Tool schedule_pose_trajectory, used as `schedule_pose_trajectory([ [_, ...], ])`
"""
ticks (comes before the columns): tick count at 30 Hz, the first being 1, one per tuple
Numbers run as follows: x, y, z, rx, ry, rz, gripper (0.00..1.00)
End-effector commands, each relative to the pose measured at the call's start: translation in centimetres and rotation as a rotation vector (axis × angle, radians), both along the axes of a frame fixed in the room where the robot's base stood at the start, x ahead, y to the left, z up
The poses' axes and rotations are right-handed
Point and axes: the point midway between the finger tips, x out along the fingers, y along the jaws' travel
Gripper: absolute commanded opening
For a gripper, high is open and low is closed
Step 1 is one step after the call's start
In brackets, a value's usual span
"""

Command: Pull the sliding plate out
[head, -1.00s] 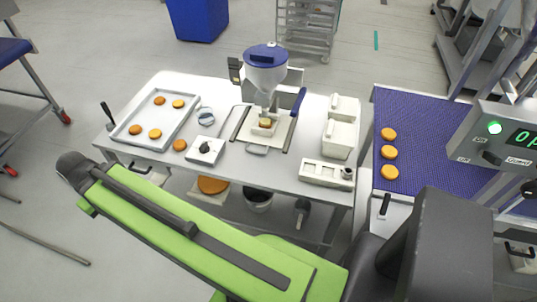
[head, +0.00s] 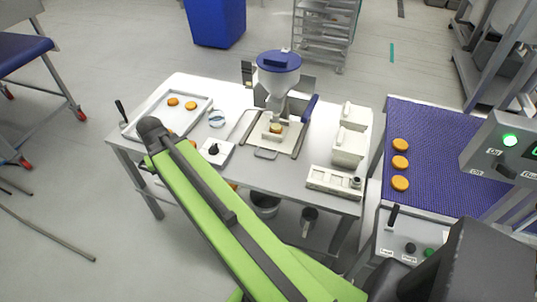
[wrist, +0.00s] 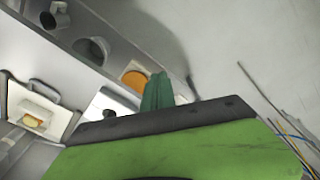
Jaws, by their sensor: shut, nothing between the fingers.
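The sliding plate (head: 268,140) is pale, with a grey loop handle (head: 265,154) at its front edge. It lies between dark rails under the white hopper with a blue lid (head: 278,62). An orange round (head: 276,128) sits on it below the spout. In the wrist view the plate (wrist: 48,112) and its round (wrist: 33,121) show at the left. My gripper (wrist: 157,92) shows as dark green fingers in the middle of the wrist view, shut and apart from the plate. It cannot be made out in the head view.
A tray (head: 150,112) with orange rounds is at the table's left, partly behind my green arm. A white control box (head: 217,152) stands left of the plate. White containers (head: 350,138) stand to the right. A blue conveyor (head: 430,150) carries several rounds.

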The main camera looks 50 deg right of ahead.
Motion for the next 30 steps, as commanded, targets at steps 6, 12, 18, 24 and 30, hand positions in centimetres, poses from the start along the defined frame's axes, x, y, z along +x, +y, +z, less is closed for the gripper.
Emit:
schedule_pose_trajectory([
  [6,-4.8,-21.4,-3.0,-0.094,-0.125,-0.554,0.00],
  [12,-11.4,-32.7,-3.7,-0.162,-0.199,-0.865,0.00],
  [18,-13.3,-35.1,-3.6,-0.179,-0.217,-0.938,0.00],
  [24,-13.1,-35.3,-4.5,-0.179,-0.217,-0.934,0.00],
  [30,-12.8,-36.2,-7.6,-0.179,-0.216,-0.934,0.00],
])
